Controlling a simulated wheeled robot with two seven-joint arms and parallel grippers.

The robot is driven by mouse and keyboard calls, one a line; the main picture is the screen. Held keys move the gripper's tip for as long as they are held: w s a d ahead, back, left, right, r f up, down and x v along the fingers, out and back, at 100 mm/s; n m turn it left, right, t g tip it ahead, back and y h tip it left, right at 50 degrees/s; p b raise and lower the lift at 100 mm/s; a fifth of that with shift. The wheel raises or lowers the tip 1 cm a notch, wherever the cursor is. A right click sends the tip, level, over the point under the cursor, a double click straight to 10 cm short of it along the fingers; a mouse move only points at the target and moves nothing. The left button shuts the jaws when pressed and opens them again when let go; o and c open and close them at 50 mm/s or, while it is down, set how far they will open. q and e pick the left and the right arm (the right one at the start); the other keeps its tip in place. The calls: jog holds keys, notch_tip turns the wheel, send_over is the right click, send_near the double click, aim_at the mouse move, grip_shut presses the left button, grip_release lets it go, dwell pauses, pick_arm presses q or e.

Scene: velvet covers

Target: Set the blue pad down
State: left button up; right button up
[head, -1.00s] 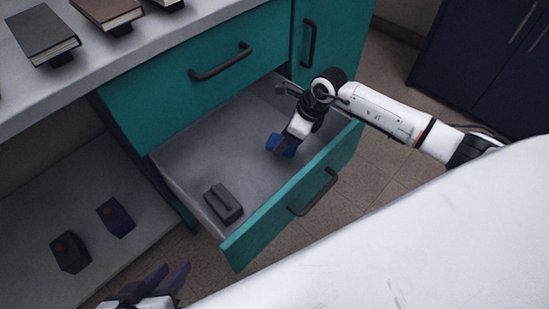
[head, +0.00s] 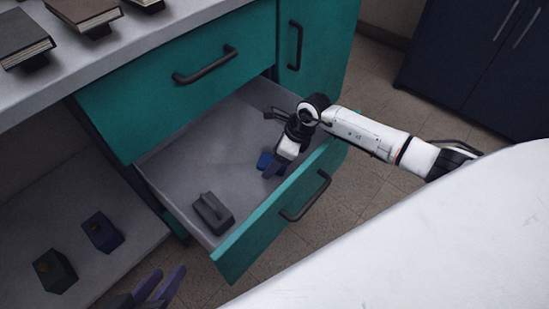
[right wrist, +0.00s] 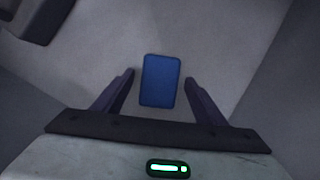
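The blue pad (right wrist: 161,81) is a small rounded rectangle above the grey drawer floor or on it; I cannot tell if it touches. It lies between the two fingers of my right gripper (right wrist: 159,82), with a gap on each side, so that gripper is open. In the head view the blue pad (head: 264,160) shows at the fingertips of the right gripper (head: 272,166), partly hidden by them, inside the open teal drawer (head: 185,165). My left gripper (head: 168,270) is at the bottom edge, its purple fingers apart and empty.
A dark grey block with a raised grip (head: 213,213) stands in the drawer's near left corner. Books (head: 22,38) rest on the countertop (head: 150,45). A blue block (head: 102,232) and a dark green block (head: 55,270) sit on the lower shelf. The drawer's middle floor is clear.

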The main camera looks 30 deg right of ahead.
pick_arm(q)
jog(key=shift+r, duration=0.1)
pick_arm(e)
jog(key=shift+d+r, duration=0.1)
jog(key=shift+r, duration=0.25)
pick_arm(q)
jog(key=shift+s+a+f+y+p, duration=0.3)
jog(key=shift+a+p, duration=0.35)
jog(key=shift+p, duration=0.5)
jog(key=shift+s+a+f+y+p, duration=0.1)
jog(key=shift+a+y+p, duration=0.45)
jog(key=shift+p, duration=0.55)
pick_arm(e)
jog(key=v, duration=1.1)
jog(key=shift+s+r, duration=0.15)
jog(key=shift+r, duration=0.05)
pick_arm(q)
jog(key=shift+a, duration=0.1)
